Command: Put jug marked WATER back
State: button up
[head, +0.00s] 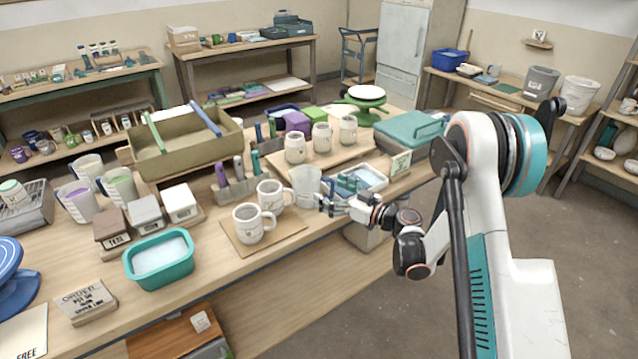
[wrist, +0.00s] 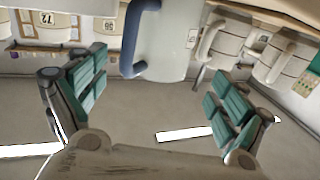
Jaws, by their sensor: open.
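A clear, pale jug (head: 307,185) stands on the workbench right of two cream mugs, just left of my gripper (head: 326,204). In the wrist view the jug (wrist: 178,50) is ahead between my fingers, its thick grey-blue handle (wrist: 139,35) toward the left finger. Its small label is too small to read, so I cannot confirm WATER. My gripper (wrist: 153,75) is open, with teal-padded fingers apart and nothing held. Whether a finger touches the jug is unclear. Several similar jugs with handles, one of them this jug (head: 78,199), stand at the bench's left.
Two cream mugs (head: 253,222) stand on a board left of the clear jug. Several cream canisters (head: 295,148) stand behind it, and a white-lined tray (head: 366,177) is close behind my gripper. A teal tub (head: 159,258) sits at front left. Floor right of the bench is open.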

jog(key=p+v, duration=0.1)
jog(key=v, duration=0.6)
jog(key=s+r+m+g+h, duration=0.35)
jog(key=s+r+h, duration=0.25)
jog(key=s+r, duration=0.6)
jog(key=s+d+r+m+h, duration=0.2)
jog(key=s+d+m+h, duration=0.1)
jog(key=s, duration=0.8)
jog(key=s+d+r+m+h, duration=0.2)
jog(key=s+d+h, duration=0.3)
jog(key=s, duration=0.7)
jog(key=shift+s+d+r+m, duration=0.25)
jog(key=shift+d+m, duration=0.6)
jog(key=shift+d, duration=0.2)
